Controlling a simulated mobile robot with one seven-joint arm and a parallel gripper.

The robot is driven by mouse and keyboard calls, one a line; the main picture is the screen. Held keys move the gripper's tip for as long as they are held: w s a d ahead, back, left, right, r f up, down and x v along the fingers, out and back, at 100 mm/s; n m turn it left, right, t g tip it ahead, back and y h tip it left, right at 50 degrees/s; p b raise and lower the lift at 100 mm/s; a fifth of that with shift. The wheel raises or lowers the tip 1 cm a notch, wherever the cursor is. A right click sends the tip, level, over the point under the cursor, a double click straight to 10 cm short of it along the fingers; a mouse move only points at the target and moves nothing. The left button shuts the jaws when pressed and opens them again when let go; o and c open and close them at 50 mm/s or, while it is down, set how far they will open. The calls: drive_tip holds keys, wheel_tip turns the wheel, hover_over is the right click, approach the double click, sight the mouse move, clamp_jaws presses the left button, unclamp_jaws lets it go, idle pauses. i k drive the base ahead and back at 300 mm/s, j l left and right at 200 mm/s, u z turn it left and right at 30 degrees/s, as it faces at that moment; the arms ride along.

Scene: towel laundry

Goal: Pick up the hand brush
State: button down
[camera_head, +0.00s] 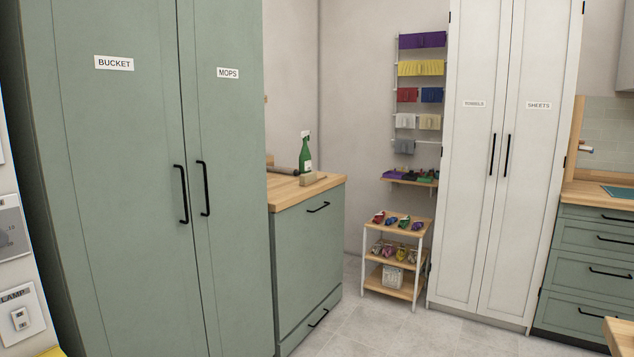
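My gripper is not in view.
Tall green cabinets (135,190) labelled BUCKET and MOPS stand close at left, beside the counter. A shelf cart (398,225) with small colourful items stands behind to the right. White cupboards (500,200) stand further right. Tiled floor (375,325) lies open in front.

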sight(307, 180)
drive_tip(key=i+j, duration=0.35)
drive_tip(key=i+j+z, duration=0.15)
drive_tip(key=i, duration=0.2)
drive_tip(key=i+j+z, duration=0.15)
drive_tip(key=i, duration=0.25)
drive_tip(key=i+j+z, duration=0.15)
drive_tip(key=i, duration=0.2)
drive_tip(key=i+z, duration=0.35)
drive_tip(key=i, duration=0.8)
drive_tip(key=i+l+u, duration=0.15)
drive_tip(key=i+u, duration=0.25)
drive_tip(key=i+l+u, duration=0.95)
drive_tip(key=u, duration=0.2)
drive_tip(key=i+l+u, duration=0.2)
drive_tip(key=l, duration=0.25)
drive_tip(key=l+u, duration=0.15)
drive_tip(key=l, duration=0.25)
drive_tip(key=i+l+u, duration=0.2)
drive_tip(key=l, duration=0.3)
drive_tip(key=k+j, duration=0.05)
drive_tip(key=k, duration=0.05)
